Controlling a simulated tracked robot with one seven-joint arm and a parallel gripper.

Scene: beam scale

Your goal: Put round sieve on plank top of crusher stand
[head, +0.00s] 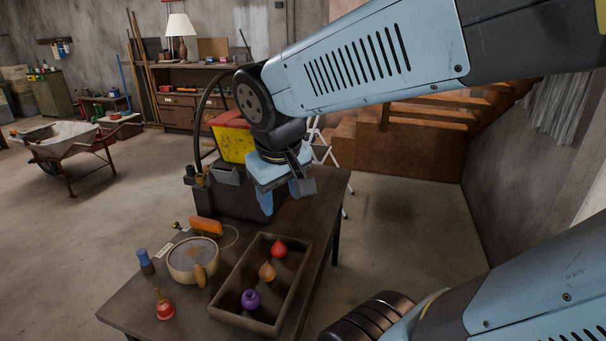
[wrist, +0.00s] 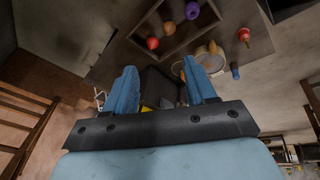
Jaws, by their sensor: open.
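The round sieve (head: 193,258) has a pale rim and a wooden handle. It lies on the dark table, left of the wooden tray, and shows partly behind a finger in the wrist view (wrist: 213,54). My gripper (head: 284,198) is open and empty, above the far part of the table, well apart from the sieve. Its two blue fingers are spread in the wrist view (wrist: 162,85). A dark block-like unit (head: 232,197) with a curved black hoop stands at the table's far end, partly hidden by my gripper. I cannot tell whether it is the crusher stand; no plank top is clear.
The wooden tray (head: 235,315) holds red, orange and purple bulb-shaped items. A red bell-like item (head: 164,306), a blue-topped jar (head: 145,262) and an orange item (head: 205,227) stand around the sieve. A yellow-and-red box (head: 232,143) is behind my gripper. Wooden steps (head: 400,150) rise at the right.

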